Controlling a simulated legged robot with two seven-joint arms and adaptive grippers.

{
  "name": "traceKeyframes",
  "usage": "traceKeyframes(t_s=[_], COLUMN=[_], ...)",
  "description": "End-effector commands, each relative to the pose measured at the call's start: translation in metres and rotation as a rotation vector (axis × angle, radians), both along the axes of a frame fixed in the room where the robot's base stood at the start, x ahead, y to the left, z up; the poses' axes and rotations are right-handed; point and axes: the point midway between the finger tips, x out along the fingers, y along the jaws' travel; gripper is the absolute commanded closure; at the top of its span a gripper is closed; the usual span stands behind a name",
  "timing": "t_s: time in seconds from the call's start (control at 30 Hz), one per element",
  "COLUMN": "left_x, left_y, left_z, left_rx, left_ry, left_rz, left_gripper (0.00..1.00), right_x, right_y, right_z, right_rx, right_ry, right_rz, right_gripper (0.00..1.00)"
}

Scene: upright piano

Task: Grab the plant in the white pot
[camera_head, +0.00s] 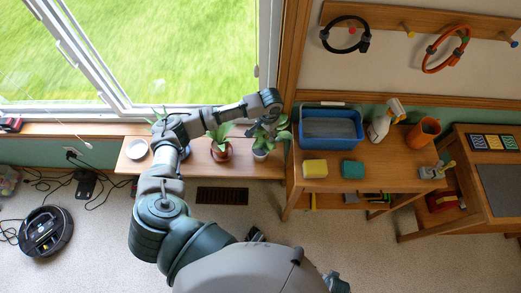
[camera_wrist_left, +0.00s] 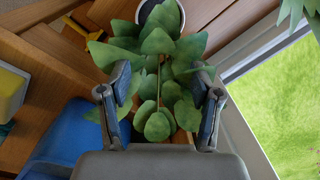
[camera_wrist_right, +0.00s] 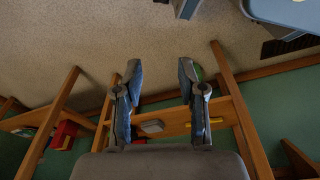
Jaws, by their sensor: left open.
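The plant (camera_head: 281,133) with broad green leaves stands in a white pot (camera_head: 260,154) on the low wooden shelf under the window. In the left wrist view its leaves (camera_wrist_left: 158,70) fill the space between my fingers, and the white pot's rim (camera_wrist_left: 150,12) shows at the top. My left gripper (camera_wrist_left: 163,80) is open, with one finger on each side of the foliage; leaves partly cover the fingertips. In the head view my left gripper (camera_head: 268,122) is over the plant. My right gripper (camera_wrist_right: 160,72) is open and empty, facing the floor and wooden table legs.
Another plant in a reddish pot (camera_head: 221,151) stands left of the white pot, and a white bowl (camera_head: 136,148) is further left. Right of the plant, a wooden table holds a blue bin (camera_head: 330,128), a yellow sponge (camera_head: 314,169) and a spray bottle (camera_head: 383,120).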

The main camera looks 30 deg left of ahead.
Motion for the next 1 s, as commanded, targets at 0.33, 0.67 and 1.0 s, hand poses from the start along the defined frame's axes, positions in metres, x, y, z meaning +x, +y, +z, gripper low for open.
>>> traceKeyframes(t_s=[0.33, 0.67, 1.0], left_x=[0.000, -0.001, 0.000], left_y=[0.008, 0.015, 0.012], left_z=[-0.054, -0.099, -0.105], left_rx=[-0.005, -0.005, -0.002], left_ry=[-0.001, 0.002, -0.001], left_rz=[-0.002, -0.002, -0.003], left_gripper=[0.36, 0.36, 0.36], right_x=[0.012, 0.019, 0.020], right_y=[0.002, 0.002, -0.001], right_z=[0.030, 0.061, 0.069], right_rx=[-0.008, -0.007, -0.005], right_ry=[-0.012, -0.023, -0.023], right_rz=[-0.003, -0.008, -0.008], right_gripper=[0.60, 0.60, 0.60])
